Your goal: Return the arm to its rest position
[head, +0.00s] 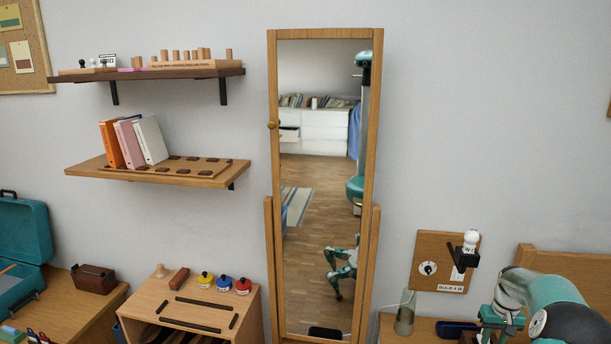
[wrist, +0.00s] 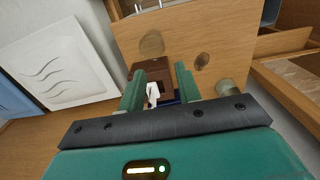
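My arm (head: 555,300) reaches in from the right edge of the head view, bent and low over the wooden surface. My gripper (head: 492,325) is near the bottom edge there, beside a dark blue tray-like item (head: 456,328). In the wrist view, the two green fingers of my gripper (wrist: 158,86) stand apart with a clear gap. A brown block (wrist: 152,72) and a small white piece (wrist: 153,92) show through the gap. They appear to lie beyond the fingers, and I see nothing clamped.
A glass jar (head: 405,313) stands left of my gripper. A wall board (head: 428,268) with a bulb (head: 470,240) is above it. A tall mirror (head: 322,190) stands left. In the wrist view, a wooden panel (wrist: 200,30) is close ahead, with a white panel (wrist: 55,65) at left.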

